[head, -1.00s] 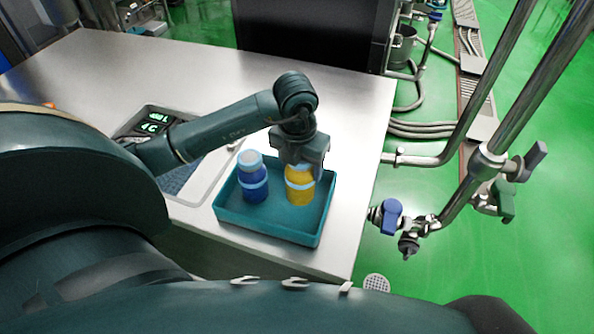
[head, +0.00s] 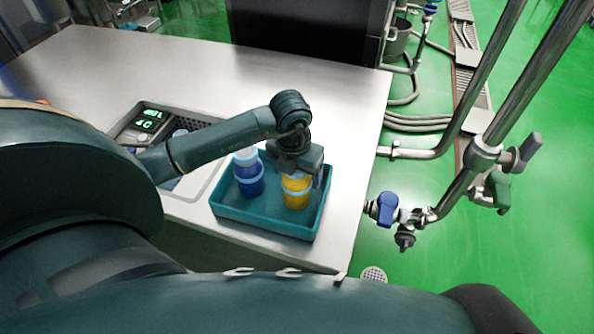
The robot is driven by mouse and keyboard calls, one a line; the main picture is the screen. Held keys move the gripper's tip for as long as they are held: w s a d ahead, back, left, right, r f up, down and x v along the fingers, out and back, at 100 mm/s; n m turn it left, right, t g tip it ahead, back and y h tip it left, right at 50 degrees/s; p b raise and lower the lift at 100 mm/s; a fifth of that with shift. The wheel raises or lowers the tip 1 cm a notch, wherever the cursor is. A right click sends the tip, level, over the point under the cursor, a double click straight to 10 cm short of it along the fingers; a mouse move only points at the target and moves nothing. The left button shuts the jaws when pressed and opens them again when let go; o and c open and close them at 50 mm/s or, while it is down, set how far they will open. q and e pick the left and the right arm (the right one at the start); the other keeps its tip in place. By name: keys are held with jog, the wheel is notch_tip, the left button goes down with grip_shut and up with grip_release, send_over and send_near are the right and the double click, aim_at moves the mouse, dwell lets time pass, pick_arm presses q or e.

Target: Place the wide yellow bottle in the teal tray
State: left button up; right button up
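The teal tray (head: 262,223) sits at the near right corner of the steel table. The wide yellow bottle (head: 297,194) is upright inside the tray's right part. A blue bottle (head: 249,176) with a light cap stands in the tray's left part, beside the yellow one. My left gripper (head: 297,173) is directly over the yellow bottle and covers its top. Its fingers come down around the upper part of the bottle, but their grip on it is hidden, so I cannot tell whether they press on it. My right gripper is not in view.
The steel table (head: 320,100) is clear behind the tray. Pipes with a blue-handled valve (head: 386,207) stand off the table's right edge.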

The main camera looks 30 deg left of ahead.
pick_arm(q)
jog(key=shift+o, duration=0.3)
jog(key=shift+r, duration=0.2)
jog(key=r, duration=0.4)
jog(key=s+r, duration=0.1)
jog(key=r, duration=0.7)
jog(key=shift+s, duration=0.25)
jog(key=shift+f, duration=0.15)
